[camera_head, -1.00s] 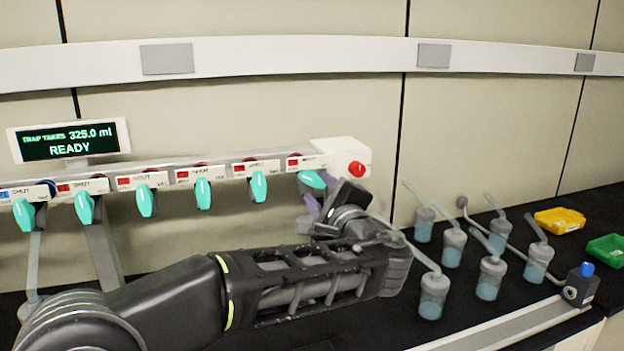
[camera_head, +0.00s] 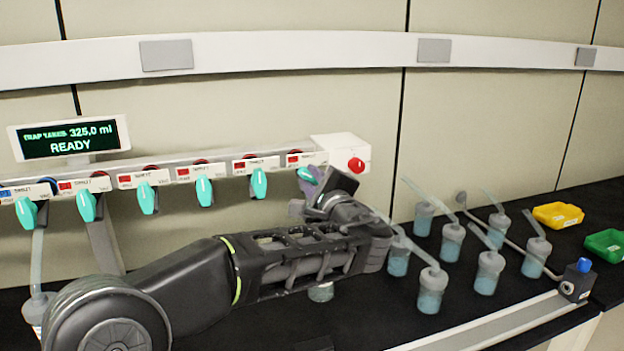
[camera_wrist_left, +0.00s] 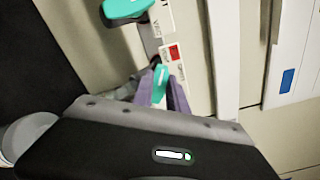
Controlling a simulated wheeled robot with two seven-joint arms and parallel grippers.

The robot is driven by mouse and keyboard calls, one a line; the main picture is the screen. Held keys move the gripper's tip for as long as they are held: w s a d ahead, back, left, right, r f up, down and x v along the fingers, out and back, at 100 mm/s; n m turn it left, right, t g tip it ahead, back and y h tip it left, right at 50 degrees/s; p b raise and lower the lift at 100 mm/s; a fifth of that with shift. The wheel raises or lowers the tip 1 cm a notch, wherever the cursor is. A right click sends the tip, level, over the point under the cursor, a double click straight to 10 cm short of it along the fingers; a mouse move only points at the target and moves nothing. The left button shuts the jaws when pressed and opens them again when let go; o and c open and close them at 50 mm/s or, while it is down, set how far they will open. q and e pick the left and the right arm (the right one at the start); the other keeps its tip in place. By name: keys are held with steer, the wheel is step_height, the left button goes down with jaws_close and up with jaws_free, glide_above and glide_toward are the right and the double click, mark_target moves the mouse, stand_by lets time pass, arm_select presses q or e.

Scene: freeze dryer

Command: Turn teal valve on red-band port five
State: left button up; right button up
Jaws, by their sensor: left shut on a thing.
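A row of teal valves hangs along the white manifold (camera_head: 218,170). The leftmost valve (camera_head: 26,211) is by a blue band, and the others are by red bands. The teal valve at the rightmost red-band port (camera_head: 306,175) is partly covered by my left gripper (camera_head: 314,176). In the left wrist view, the purple fingers of my left gripper (camera_wrist_left: 161,92) are shut around this teal valve handle (camera_wrist_left: 159,84), beside a red label. The neighbouring teal valve (camera_head: 259,183) hangs upright and free; a teal valve also shows in the wrist view (camera_wrist_left: 128,9). My right gripper is out of view.
A red knob (camera_head: 356,165) sits on the manifold's right end block. Several flasks with pale tubes, such as one near the front (camera_head: 431,290), stand on the black bench right of my arm. Yellow (camera_head: 558,216) and green (camera_head: 606,243) trays lie farther right.

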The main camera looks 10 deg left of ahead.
arm_select(q)
jaws_close()
steer(key=shift+m, duration=0.3)
steer(key=shift+r+m+p, duration=0.15)
steer(key=shift+m+p, duration=0.4)
steer(key=shift+m, duration=0.65)
steer(key=m+p, duration=0.1)
steer(key=m, duration=0.1)
steer(key=shift+d+r+m, duration=0.1)
steer(key=shift+m, duration=0.2)
steer(key=m+p, duration=0.1)
steer(key=m, duration=0.1)
steer(key=shift+w+d+m+p, duration=0.1)
steer(key=shift+m+p, duration=1.35)
steer(key=shift+m, duration=0.55)
